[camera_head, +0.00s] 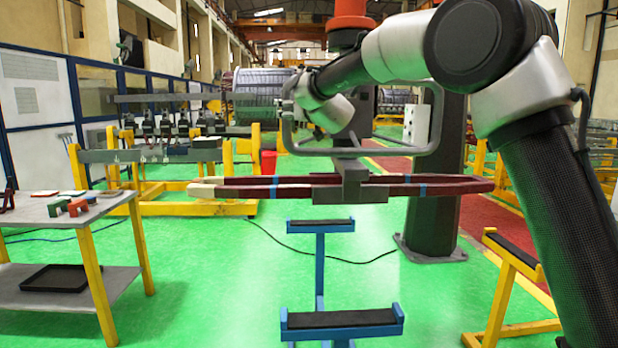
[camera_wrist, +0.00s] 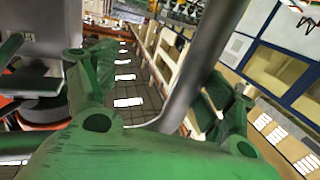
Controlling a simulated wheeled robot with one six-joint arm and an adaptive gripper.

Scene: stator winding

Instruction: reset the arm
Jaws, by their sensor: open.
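My gripper (camera_wrist: 160,100) has green fingers spread apart in the wrist view. A bent grey tube (camera_wrist: 198,68) passes between them; I cannot tell whether they touch it. In the head view my gripper (camera_head: 291,95) is small and partly hidden, at the left side of the grey handle frame (camera_head: 400,152). My arm (camera_head: 545,120) reaches in from the right, bent over the frame. Below the frame, a grey clamp block (camera_head: 355,188) bears a long dark red coil (camera_head: 430,188) with blue bands, level above the floor.
Two blue stands (camera_head: 320,228) are under and in front of the coil, and a yellow stand (camera_head: 510,262) is at right. A grey table (camera_head: 70,207) with small parts and a black tray (camera_head: 55,278) is at left. A dark column (camera_head: 433,225) stands behind.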

